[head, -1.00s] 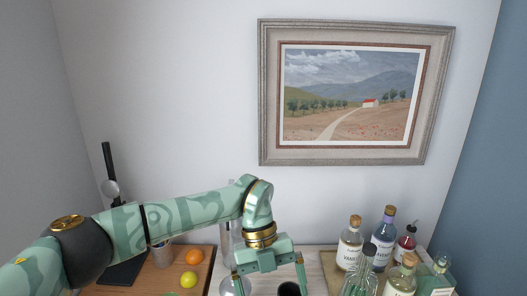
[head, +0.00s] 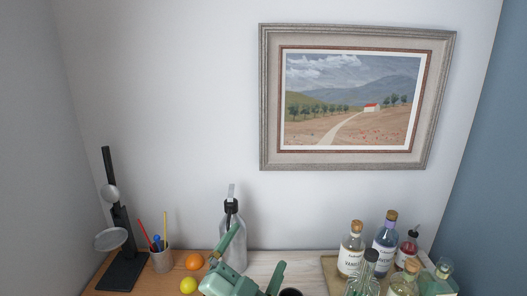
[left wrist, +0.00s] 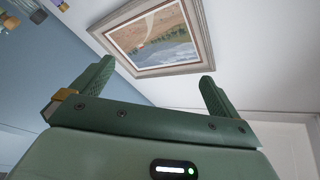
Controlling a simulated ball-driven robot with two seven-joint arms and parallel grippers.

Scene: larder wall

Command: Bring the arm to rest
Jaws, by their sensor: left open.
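My left gripper (head: 252,262) is low in the middle of the head view, above the front part of the counter. Its two green fingers are spread apart with nothing between them. In the left wrist view the open fingers (left wrist: 155,82) point towards the wall, with the framed picture (left wrist: 155,35) beyond them. The rest of the left arm is out of the head view. My right gripper is in neither view.
A black stand (head: 122,240), a pencil cup (head: 161,259), an orange (head: 194,261) and a yellow fruit (head: 188,286) are at left. A grey bottle (head: 233,225) stands behind the gripper. Several corked bottles (head: 350,252) crowd the right. A dark cup (head: 291,293) shows at the bottom edge.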

